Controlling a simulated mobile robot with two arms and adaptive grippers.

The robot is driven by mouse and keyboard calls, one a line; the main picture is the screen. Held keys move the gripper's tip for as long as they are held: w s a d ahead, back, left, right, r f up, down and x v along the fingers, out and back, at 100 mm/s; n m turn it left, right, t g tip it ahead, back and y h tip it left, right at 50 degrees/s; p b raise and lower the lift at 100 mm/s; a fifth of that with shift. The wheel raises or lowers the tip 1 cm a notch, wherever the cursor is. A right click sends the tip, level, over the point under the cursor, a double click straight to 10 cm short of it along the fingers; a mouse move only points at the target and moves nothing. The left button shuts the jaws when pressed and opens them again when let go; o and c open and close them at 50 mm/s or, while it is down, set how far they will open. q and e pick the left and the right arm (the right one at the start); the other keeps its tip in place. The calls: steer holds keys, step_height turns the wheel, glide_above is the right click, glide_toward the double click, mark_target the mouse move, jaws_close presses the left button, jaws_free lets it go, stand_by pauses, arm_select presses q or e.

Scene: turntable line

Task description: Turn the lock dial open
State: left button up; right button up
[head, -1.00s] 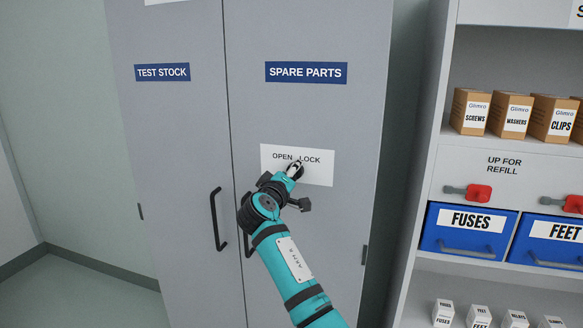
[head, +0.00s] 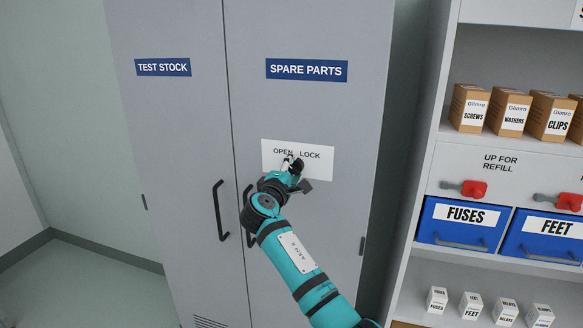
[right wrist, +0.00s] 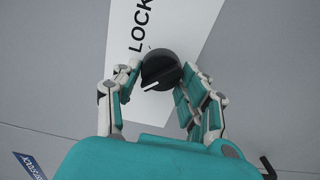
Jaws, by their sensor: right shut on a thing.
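The lock dial (right wrist: 160,68) is a round black knob with a white mark in the right wrist view. The mark sits at its lower left edge there, on the side away from the word LOCK. The dial is on a white plate (head: 320,168) lettered OPEN and LOCK, on the cabinet's right door (head: 310,110). My right gripper (head: 291,163) is shut on the dial; its fingers (right wrist: 160,92) lie on either side of it in the right wrist view. In the head view the gripper hides most of the dial. My left gripper is out of view.
The left door (head: 175,120) reads TEST STOCK; the right reads SPARE PARTS. Black handles (head: 220,210) flank the door seam, the right one partly behind my arm. A shelf unit (head: 432,150) at right holds cartons (head: 470,108), blue bins (head: 463,228) and small white boxes. Floor at left is clear.

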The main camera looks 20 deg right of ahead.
stand_by(0.4)
steer(key=o, duration=1.2)
steer(key=shift+c, duration=0.2)
steer(key=v, duration=1.2)
steer(key=shift+w, duration=0.1)
